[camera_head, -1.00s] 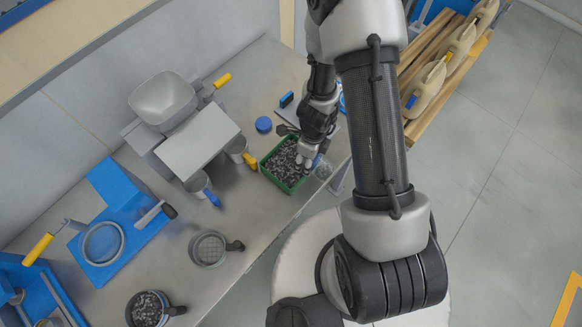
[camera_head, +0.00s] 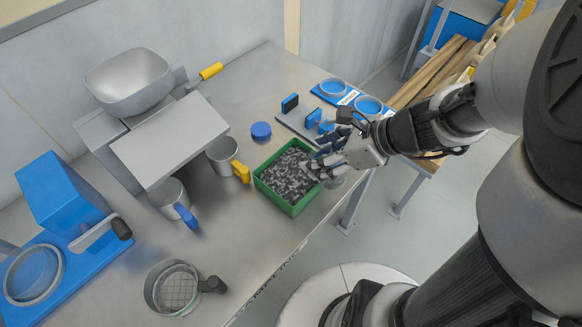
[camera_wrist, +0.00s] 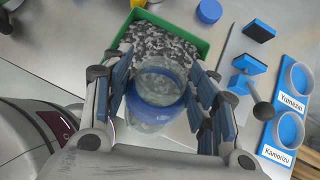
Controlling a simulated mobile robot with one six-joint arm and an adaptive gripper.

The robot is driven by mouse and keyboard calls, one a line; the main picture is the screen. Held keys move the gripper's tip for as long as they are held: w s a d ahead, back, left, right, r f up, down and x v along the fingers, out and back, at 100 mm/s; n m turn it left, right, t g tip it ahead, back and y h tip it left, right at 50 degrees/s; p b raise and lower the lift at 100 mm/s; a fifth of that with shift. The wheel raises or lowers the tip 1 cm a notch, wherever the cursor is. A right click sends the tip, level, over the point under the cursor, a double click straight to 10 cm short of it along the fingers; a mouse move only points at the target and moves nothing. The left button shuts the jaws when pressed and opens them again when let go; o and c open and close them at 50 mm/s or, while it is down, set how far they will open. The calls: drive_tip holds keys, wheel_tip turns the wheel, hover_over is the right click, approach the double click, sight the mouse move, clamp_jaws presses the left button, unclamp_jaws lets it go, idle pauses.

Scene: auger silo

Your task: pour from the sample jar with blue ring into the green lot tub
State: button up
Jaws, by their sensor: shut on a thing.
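The green lot tub (camera_head: 297,206) sits near the table's front edge, filled with dark and pale grey grains. It also shows at the top of the wrist view (camera_wrist: 203,47). My gripper (camera_head: 328,166) is at the tub's right edge. In the wrist view my gripper (camera_wrist: 158,92) is shut on the clear sample jar with blue ring (camera_wrist: 156,112), with a finger pad on each side. The jar's far end overlaps the tub's near edge in that view. I cannot tell its tilt or how full it is. In the head view my fingers mostly hide the jar.
Two metal cups, with a yellow handle (camera_head: 222,158) and a blue handle (camera_head: 170,199), stand left of the tub. A blue lid (camera_head: 261,131) lies behind it. A grey stand with blue blocks (camera_head: 290,121) and a labelled blue ring holder (camera_head: 368,106) are behind right. A sieve (camera_head: 174,288) is front left.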

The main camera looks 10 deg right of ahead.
drive_tip(key=shift+d+f+t+y+b, duration=0.1)
drive_tip(key=shift+f+t+y+b, duration=0.25)
drive_tip(key=shift+b, duration=0.4)
wheel_tip(320, 180, up, 2)
drive_tip(key=shift+w+t+y, duration=0.1)
drive_tip(key=shift+t+y, duration=0.55)
wheel_tip(320, 180, up, 3)
drive_tip(key=p, duration=0.3)
drive_tip(key=shift+p, duration=0.4)
drive_tip(key=w+a+m+t+h, duration=0.1)
drive_tip(key=w+m+t+h, duration=0.2)
drive_tip(key=w, duration=0.9)
drive_tip(key=shift+w+a+f+m+h, duration=0.2)
drive_tip(key=shift+w+a+m+h, duration=0.2)
drive_tip(key=shift+m+h, duration=1.05)
